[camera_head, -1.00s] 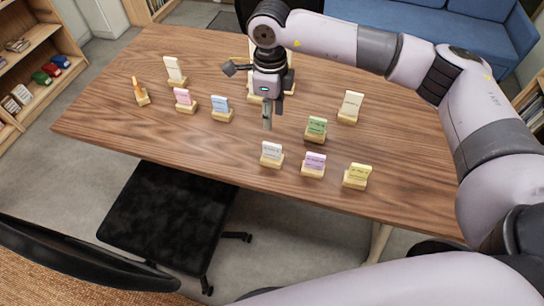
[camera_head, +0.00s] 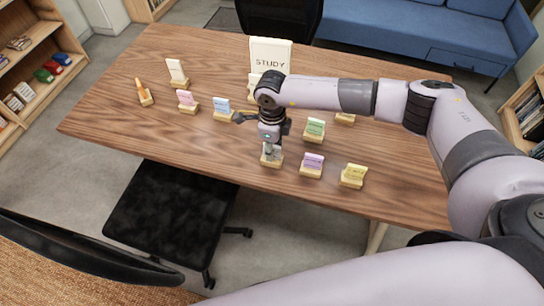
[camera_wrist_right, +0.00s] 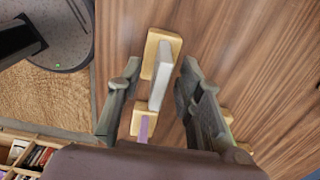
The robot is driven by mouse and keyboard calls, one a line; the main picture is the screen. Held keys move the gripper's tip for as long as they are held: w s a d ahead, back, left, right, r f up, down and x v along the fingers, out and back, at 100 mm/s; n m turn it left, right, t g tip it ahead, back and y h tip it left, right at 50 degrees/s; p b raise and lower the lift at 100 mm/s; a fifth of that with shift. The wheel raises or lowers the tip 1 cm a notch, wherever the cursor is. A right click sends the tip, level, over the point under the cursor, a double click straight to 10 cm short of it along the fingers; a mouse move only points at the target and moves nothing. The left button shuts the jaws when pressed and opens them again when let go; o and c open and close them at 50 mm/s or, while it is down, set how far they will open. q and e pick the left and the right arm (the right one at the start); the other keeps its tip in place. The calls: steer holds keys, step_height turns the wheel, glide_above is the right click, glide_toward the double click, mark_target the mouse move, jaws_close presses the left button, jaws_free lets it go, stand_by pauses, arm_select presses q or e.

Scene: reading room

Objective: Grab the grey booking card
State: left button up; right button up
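The grey booking card (camera_wrist_right: 162,78) stands in a small wooden holder (camera_wrist_right: 152,42) near the table's front edge. In the head view its holder (camera_head: 271,162) shows, but my right gripper (camera_head: 270,147) hides most of the card from above. In the right wrist view my right gripper (camera_wrist_right: 160,70) is open, with one finger on each side of the card. A gap shows between the card and each finger. My left gripper is in neither current view.
A purple card (camera_head: 312,160) and a yellow card (camera_head: 353,172) stand to the right, with a green card (camera_head: 315,127) behind. Blue (camera_head: 222,104) and pink (camera_head: 186,98) cards stand left, and a STUDY sign (camera_head: 269,57) behind. The table (camera_head: 130,125) is clear at front left.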

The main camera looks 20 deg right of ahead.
jaws_close()
stand_by(0.4)
stand_by(0.4)
